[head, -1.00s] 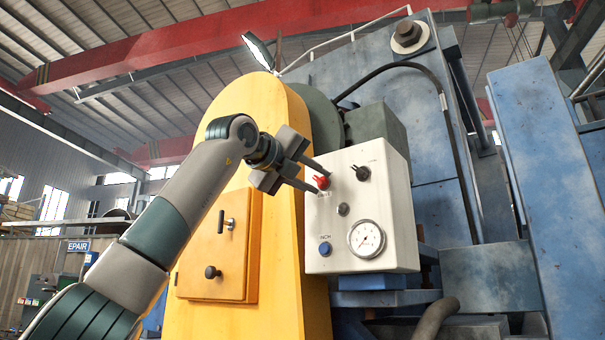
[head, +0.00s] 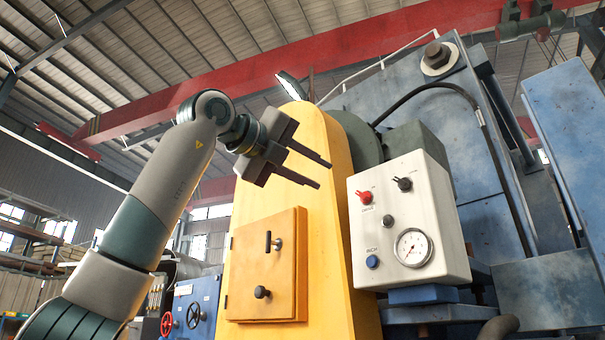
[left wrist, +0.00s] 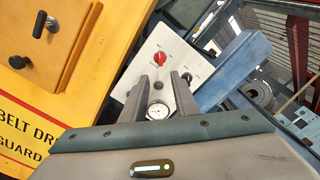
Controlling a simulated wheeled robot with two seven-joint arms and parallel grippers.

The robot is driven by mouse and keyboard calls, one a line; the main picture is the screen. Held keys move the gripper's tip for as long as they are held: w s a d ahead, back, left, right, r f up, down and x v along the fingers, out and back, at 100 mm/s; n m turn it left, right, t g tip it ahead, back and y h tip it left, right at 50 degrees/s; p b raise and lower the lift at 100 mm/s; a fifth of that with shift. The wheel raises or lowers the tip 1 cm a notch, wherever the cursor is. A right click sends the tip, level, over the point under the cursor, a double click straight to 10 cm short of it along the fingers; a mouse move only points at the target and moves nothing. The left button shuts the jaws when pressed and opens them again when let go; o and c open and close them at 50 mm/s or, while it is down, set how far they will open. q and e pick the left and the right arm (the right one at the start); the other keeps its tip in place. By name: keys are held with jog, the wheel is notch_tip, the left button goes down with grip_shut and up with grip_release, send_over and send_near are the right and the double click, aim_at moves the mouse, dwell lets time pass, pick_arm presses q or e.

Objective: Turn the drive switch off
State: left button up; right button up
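The white control box (head: 411,224) is fixed on the blue machine, right of the yellow guard. On its face are a red switch knob (head: 365,197), a black switch knob (head: 404,184), a dark button (head: 388,219), a blue button (head: 372,262) and a round gauge (head: 412,247). The labels are too small to read surely. My left gripper (head: 325,175) is open and empty, up and left of the red knob and apart from it. In the left wrist view, the red knob (left wrist: 159,58) shows beyond the gap between the fingers (left wrist: 159,82). My right gripper is not in view.
The yellow guard (head: 314,140) stands left of the box, with a small yellow door (head: 266,268) bearing a black handle and knob. A black cable (head: 437,84) arches above the box. Open air lies in front of the box.

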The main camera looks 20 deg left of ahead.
pick_arm(q)
jog(key=shift+v, duration=1.45)
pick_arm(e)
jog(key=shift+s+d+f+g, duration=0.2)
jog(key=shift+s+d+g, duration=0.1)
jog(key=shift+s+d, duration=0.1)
